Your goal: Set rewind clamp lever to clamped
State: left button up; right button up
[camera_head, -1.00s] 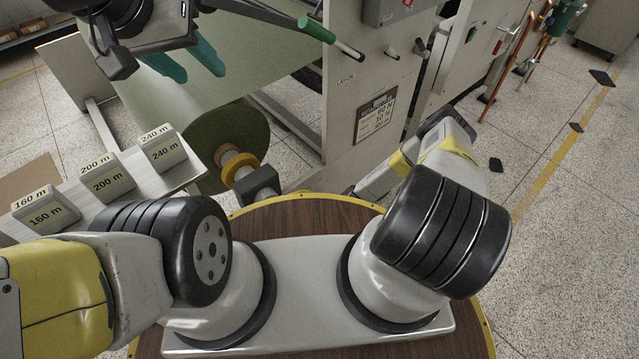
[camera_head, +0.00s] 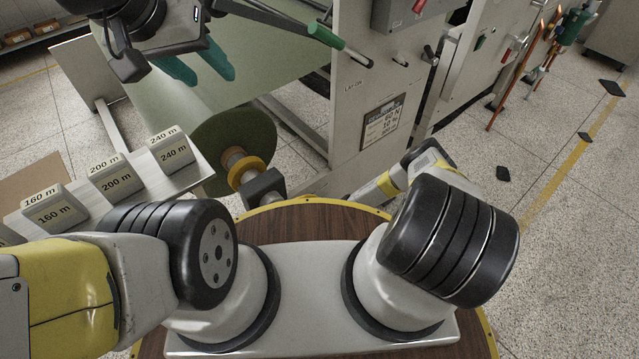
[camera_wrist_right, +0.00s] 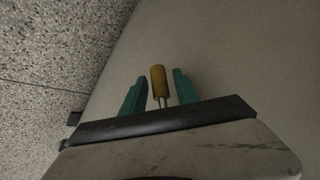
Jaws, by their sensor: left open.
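In the right wrist view, a short lever with a yellow cylindrical grip (camera_wrist_right: 158,81) stands out in front of a plain beige panel (camera_wrist_right: 225,45). My right gripper (camera_wrist_right: 159,86) has its two teal fingers either side of the yellow grip, with a visible gap on each side. It is open around it, not closed on it. The head view does not show the right gripper; my right arm reaches down beside the machine. My left gripper (camera_head: 213,79) is open and empty above the green paper web (camera_head: 165,105). I cannot tell the lever's set position.
A paper roll (camera_head: 255,135) on a yellow-collared core (camera_head: 248,170) sits low at the machine frame. A green-handled bar (camera_head: 327,35) juts from the grey side panel (camera_head: 360,75). Number blocks stand on a ledge (camera_head: 192,180) at left. The floor at right is mostly open.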

grip_shut()
dwell(1.2)
